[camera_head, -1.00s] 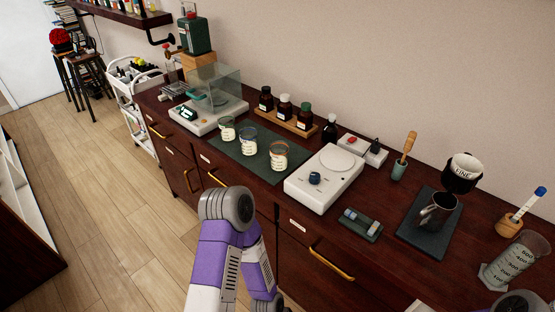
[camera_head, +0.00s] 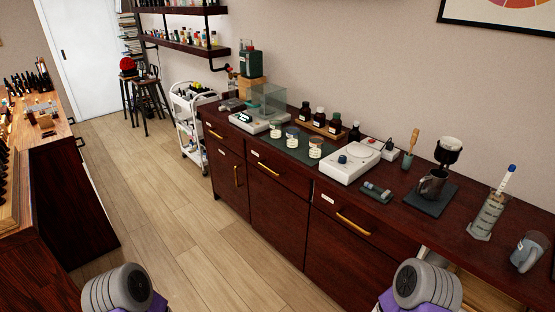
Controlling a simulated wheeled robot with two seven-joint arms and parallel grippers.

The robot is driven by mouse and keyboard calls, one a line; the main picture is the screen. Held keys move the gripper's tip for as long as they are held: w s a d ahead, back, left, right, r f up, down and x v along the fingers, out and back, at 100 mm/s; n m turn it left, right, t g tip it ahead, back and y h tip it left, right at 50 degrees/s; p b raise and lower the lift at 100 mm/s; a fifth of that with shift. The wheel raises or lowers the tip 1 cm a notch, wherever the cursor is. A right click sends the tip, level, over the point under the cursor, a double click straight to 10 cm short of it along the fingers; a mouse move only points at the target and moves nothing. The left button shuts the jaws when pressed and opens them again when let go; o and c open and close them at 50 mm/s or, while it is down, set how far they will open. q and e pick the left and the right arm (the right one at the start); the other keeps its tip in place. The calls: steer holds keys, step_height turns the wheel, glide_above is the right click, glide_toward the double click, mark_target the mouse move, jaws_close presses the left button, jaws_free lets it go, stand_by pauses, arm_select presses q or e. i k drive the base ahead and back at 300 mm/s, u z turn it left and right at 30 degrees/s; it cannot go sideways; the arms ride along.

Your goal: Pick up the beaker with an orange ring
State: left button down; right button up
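Three small glass beakers stand in a row on a dark green mat (camera_head: 283,149) on the wooden counter. The right beaker (camera_head: 316,148) seems to carry an orange band near its rim, though it is small here. The middle beaker (camera_head: 292,137) and the left beaker (camera_head: 276,130) stand beside it, and their ring colours are hard to tell. Only grey and purple links of my two arms show at the bottom edge, well short of the counter. Neither gripper is in the picture.
A balance with a glass shield (camera_head: 257,118) stands left of the mat, a white stirrer plate (camera_head: 350,162) right of it. A rack of brown bottles (camera_head: 320,127) is behind. The floor in front is clear.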

mark_target(316, 147)
steer(key=u, duration=0.5)
steer(key=i, duration=1.9)
steer(key=z, duration=1.05)
